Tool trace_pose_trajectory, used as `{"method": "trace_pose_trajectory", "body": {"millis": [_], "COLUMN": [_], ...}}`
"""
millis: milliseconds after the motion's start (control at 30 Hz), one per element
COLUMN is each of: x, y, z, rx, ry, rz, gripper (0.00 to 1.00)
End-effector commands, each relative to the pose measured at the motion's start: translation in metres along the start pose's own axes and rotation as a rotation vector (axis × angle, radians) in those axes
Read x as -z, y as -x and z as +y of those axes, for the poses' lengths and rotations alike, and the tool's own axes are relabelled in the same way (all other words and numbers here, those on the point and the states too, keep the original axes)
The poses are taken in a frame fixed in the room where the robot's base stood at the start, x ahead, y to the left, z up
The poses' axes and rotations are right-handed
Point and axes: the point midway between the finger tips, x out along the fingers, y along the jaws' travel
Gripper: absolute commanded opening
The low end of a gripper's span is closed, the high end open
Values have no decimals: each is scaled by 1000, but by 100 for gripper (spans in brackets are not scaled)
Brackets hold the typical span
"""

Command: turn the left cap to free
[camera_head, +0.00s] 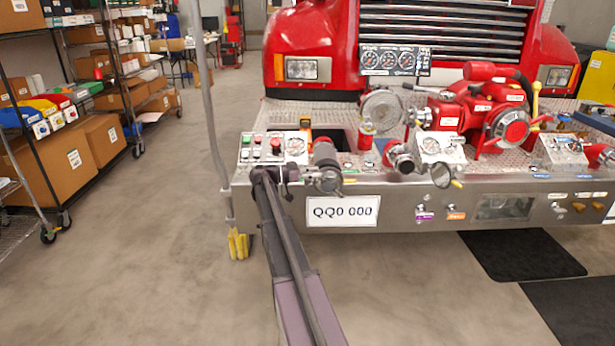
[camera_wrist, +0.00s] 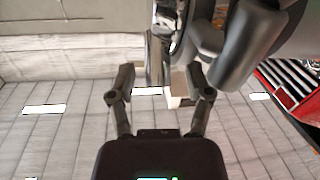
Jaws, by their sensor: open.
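My gripper (camera_wrist: 159,80) is open, one finger on each side of the line toward the cap. I cannot tell whether a finger touches it. In the head view my gripper (camera_head: 287,175) is small and lies just left of the cap.
A gauge and button panel (camera_head: 274,147) lies behind and left of my gripper. The licence plate (camera_head: 343,211) is below the cap. Another outlet (camera_head: 400,158) with a hanging cap (camera_head: 441,174) stands to the right. The floor in front of the bumper is mostly clear.

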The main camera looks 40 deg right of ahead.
Motion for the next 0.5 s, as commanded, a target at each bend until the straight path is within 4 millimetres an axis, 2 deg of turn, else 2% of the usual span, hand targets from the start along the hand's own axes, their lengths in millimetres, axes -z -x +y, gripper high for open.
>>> {"method": "trace_pose_trajectory", "body": {"millis": [267,500], "x": [0,0], "y": [19,53], "z": [-1,-1], "rx": [2,2], "ry": [0,0], "rz": [0,0], "gripper": [65,65]}}
